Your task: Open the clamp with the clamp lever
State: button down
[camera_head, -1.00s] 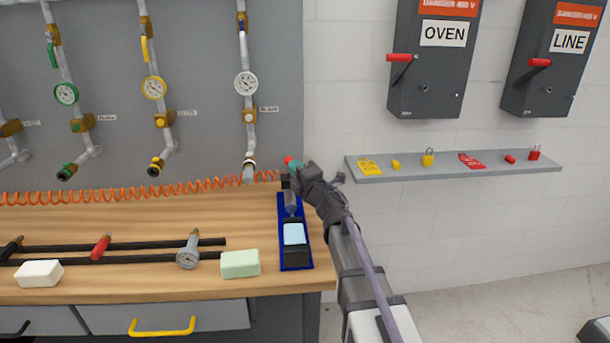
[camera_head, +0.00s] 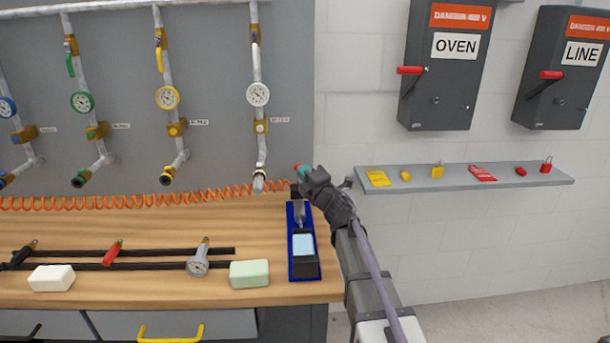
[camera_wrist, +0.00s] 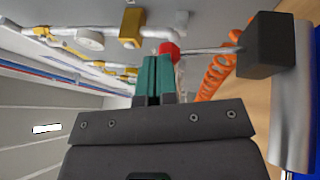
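The clamp (camera_head: 316,259) stands at the right end of the wooden bench, with a blue base, a dark block and a light-blue pad (camera_head: 303,245). Its lever has a red tip (camera_head: 298,167), which also shows in the wrist view (camera_wrist: 169,48). There a thin metal rod (camera_wrist: 208,50) runs from the tip to a dark block (camera_wrist: 266,45). My gripper (camera_head: 304,171) is at the far end of the clamp. Its teal fingers (camera_wrist: 154,72) are close together and appear shut on the lever at the red tip. The exact contact is partly hidden.
An orange coiled hose (camera_head: 150,200) runs along the bench's back below pipes and gauges. A green block (camera_head: 249,273) lies left of the clamp. A grey shelf (camera_head: 400,186) with locks and tags is on the wall at right. The bench between hose and black rods is clear.

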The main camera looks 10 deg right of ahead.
jog(key=shift+w+d+r+p, duration=0.1)
jog(key=shift+w+r+p, duration=0.15)
jog(key=shift+w, duration=0.35)
jog(key=shift+w+d+r+p, duration=0.1)
jog(key=shift+w+r, duration=0.15)
jog(key=shift+w, duration=0.35)
jog(key=s+d+r+p, duration=0.2)
jog(key=s, duration=0.4)
jog(key=s+d+r+p, duration=0.2)
jog(key=s+r+p, duration=0.1)
jog(key=s, duration=0.3)
jog(key=shift+d+r, duration=0.2)
jog(key=shift+d, duration=0.15)
jog(key=shift+s, duration=0.1)
